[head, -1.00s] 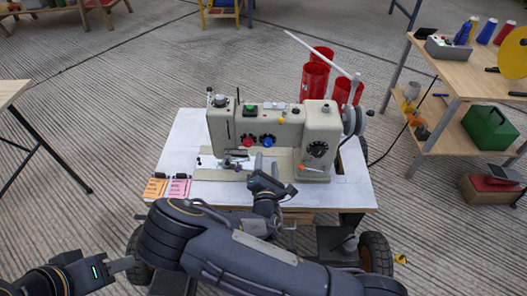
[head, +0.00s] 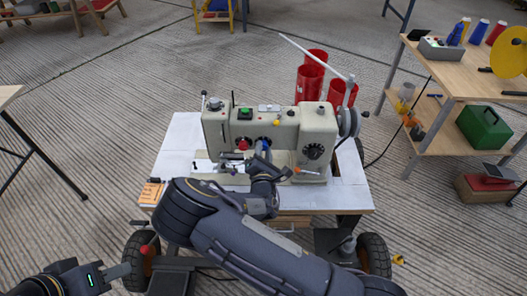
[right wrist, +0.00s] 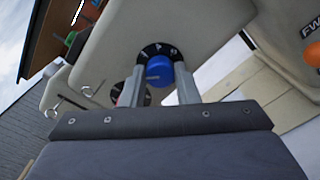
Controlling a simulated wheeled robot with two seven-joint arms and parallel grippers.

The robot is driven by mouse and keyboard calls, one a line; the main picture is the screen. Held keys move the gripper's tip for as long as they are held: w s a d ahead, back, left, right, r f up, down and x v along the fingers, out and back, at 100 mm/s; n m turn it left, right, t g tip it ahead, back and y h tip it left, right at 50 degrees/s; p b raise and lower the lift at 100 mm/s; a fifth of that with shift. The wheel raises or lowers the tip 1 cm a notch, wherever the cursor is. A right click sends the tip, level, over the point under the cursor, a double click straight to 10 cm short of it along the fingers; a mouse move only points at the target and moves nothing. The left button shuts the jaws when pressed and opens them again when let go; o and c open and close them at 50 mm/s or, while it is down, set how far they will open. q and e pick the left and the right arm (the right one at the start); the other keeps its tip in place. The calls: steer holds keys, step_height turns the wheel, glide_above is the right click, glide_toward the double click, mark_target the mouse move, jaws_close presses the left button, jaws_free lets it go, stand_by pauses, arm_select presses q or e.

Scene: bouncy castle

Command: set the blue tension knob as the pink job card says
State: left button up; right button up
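The blue tension knob (right wrist: 159,70) sits on a black dial with white marks, on the front of the cream sewing machine (head: 215,128). In the right wrist view the two fingers of my right gripper (right wrist: 162,84) stand on either side of it, very close. Whether they press on it I cannot tell. In the head view my right gripper (head: 263,160) is at the machine's front and covers part of the knob. The pink job card is hidden behind my right arm. My left gripper (head: 128,269) is low at the left, away from the machine; its fingers are unclear.
A red knob (head: 243,145) is left of the blue one. An orange card (head: 152,193) lies at the white table's (head: 175,150) left front corner. Red spools (head: 311,80) stand behind the machine. A wooden shelf (head: 455,78) stands at the right.

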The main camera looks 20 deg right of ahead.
steer(key=c, duration=0.3)
steer(key=shift+f, duration=0.1)
steer(key=m+b, duration=0.2)
steer(key=m, duration=0.1)
steer(key=shift+f, duration=0.1)
steer(key=m+b, duration=0.3)
steer(key=m, duration=0.2)
steer(key=m+b, duration=0.3)
steer(key=m, duration=0.2)
steer(key=shift+f+m, duration=0.15)
steer(key=shift+m, duration=0.25)
steer(key=shift+m+b, duration=1)
steer(key=shift+m, duration=0.9)
